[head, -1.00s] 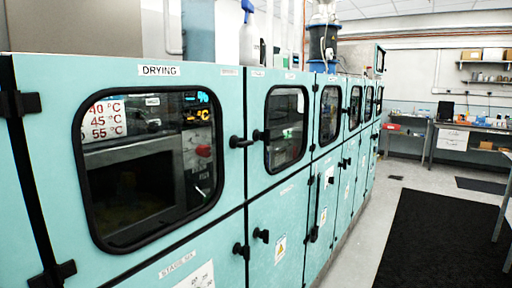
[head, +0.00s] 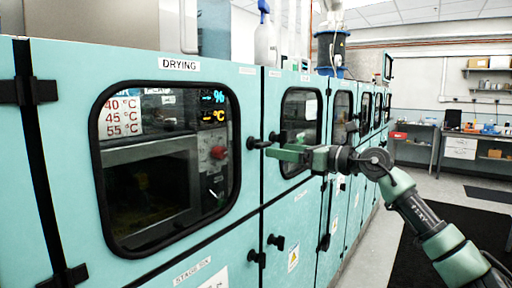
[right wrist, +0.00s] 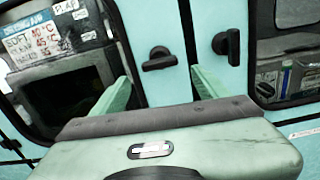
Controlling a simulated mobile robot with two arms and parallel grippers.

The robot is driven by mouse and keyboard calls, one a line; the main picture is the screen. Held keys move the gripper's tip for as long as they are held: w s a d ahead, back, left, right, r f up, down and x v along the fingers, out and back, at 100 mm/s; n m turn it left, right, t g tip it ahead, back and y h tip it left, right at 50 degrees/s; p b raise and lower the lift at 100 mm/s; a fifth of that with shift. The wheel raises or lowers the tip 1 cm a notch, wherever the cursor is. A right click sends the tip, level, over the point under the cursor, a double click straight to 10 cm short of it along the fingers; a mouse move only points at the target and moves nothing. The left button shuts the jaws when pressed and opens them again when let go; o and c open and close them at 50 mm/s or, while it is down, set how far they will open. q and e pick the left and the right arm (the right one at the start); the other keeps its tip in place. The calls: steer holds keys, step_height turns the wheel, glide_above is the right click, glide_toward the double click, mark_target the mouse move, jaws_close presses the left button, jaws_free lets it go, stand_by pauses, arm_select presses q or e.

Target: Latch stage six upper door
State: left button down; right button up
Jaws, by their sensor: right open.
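The upper door with the dark window (head: 105,235) is teal, under a DRYING label, with a STAGE SIX label below it. It looks flush with the cabinet front. Its black latch handle (head: 257,143) is at the door's right edge; in the right wrist view this handle (right wrist: 160,60) lies roughly sideways. My right gripper (head: 274,153) is open and empty, its green fingers pointing at the cabinet just by the handle. In the right wrist view the fingers stand apart, with the handle beyond the gap between them. My left gripper is not in view.
The neighbouring upper door has its own black handle (right wrist: 228,43), close to the right finger. Lower doors carry more black handles (head: 276,241). A bottle (head: 265,38) stands on the cabinet top. Free floor and a black mat (head: 400,250) lie to the right.

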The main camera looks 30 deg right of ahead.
mark_target(267, 143)
steer(key=p+x, duration=0.1)
steer(key=x, duration=0.2)
steer(key=r+p+x, duration=0.1)
steer(key=p+x, duration=0.1)
steer(key=x, duration=0.1)
steer(key=shift+w+r, duration=0.15)
steer(key=shift+r, duration=0.05)
steer(key=shift+w+a+f, duration=0.1)
steer(key=shift+w+a, duration=0.05)
steer(key=shift+w, duration=0.15)
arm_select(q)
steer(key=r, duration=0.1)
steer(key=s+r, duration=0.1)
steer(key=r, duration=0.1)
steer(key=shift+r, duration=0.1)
